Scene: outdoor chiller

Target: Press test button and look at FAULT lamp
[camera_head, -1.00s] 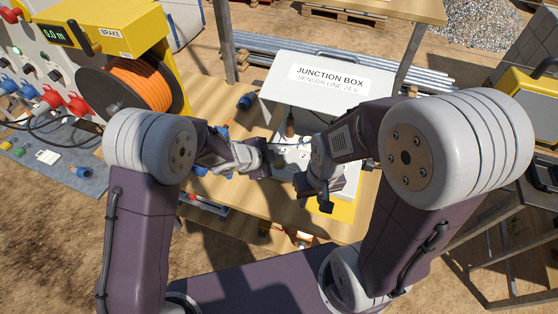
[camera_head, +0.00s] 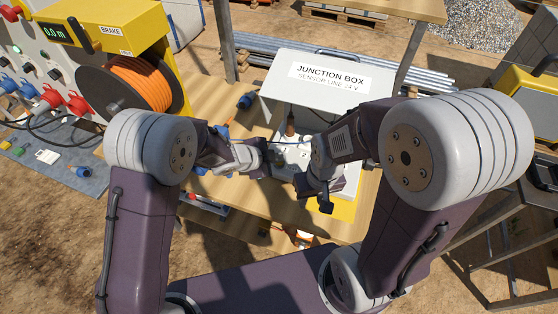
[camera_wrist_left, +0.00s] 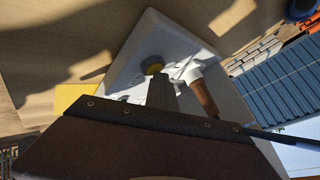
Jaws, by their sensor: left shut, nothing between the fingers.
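The junction box (camera_head: 330,78) stands on the wooden bench with its labelled lid raised. Its light interior (camera_head: 291,157) is partly hidden by my arms. My left gripper (camera_head: 269,157) is shut and empty, at the left side of the interior. My right gripper (camera_head: 314,194) is lower, at the front right of the box, with its fingers apart and empty. I cannot make out a FAULT lamp.
A brown-handled tool (camera_wrist_left: 206,97) stands close beside the left fingers; its handle also shows in the head view (camera_head: 290,125). An orange cable reel (camera_head: 140,84) and a panel with plugs are at left.

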